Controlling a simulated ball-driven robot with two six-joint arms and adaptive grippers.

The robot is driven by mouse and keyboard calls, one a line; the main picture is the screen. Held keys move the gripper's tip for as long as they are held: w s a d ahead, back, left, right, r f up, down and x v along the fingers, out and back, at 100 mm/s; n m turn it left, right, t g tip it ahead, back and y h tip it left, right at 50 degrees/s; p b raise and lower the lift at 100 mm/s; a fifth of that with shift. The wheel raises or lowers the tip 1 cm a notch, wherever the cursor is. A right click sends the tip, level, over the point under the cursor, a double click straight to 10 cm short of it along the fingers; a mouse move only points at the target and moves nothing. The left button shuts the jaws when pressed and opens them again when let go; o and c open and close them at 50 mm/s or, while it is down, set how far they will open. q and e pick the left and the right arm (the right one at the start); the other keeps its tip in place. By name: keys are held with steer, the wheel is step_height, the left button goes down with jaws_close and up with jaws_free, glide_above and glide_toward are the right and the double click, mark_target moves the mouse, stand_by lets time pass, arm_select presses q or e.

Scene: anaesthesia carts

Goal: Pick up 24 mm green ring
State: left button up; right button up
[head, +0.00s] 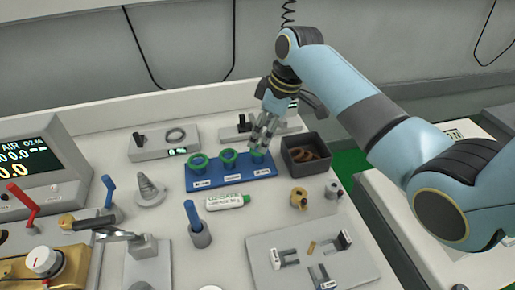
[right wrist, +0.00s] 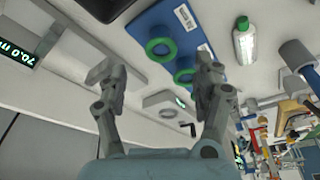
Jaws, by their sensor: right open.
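Three green rings sit in a row on a blue tray (head: 232,179): left (head: 199,163), middle (head: 229,156) and right (head: 258,157). The tray labels are too small to read, so I cannot tell which ring is 24 mm. My right gripper (head: 264,140) is open over the right end of the tray, partly covering the right ring. In the right wrist view, that ring (right wrist: 161,49) shows between the open fingers (right wrist: 157,75), beyond their tips. The middle ring (right wrist: 184,76) is beside one finger. My left gripper is not in view.
A dark bin (head: 306,167) with brown rings stands close right of the tray. A white-and-green tube (head: 227,202) lies in front of it. Grey devices (head: 165,142) stand behind. A blue-handled post (head: 196,225) and a grey cone (head: 149,190) stand nearby.

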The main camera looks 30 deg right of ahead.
steer(key=x, duration=0.4)
steer(key=shift+s, duration=0.1)
steer(key=shift+f, duration=0.25)
steer(key=shift+c, duration=0.6)
steer(key=c, duration=0.4)
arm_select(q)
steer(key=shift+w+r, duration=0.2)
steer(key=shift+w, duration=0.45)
arm_select(e)
steer(key=c, duration=0.3)
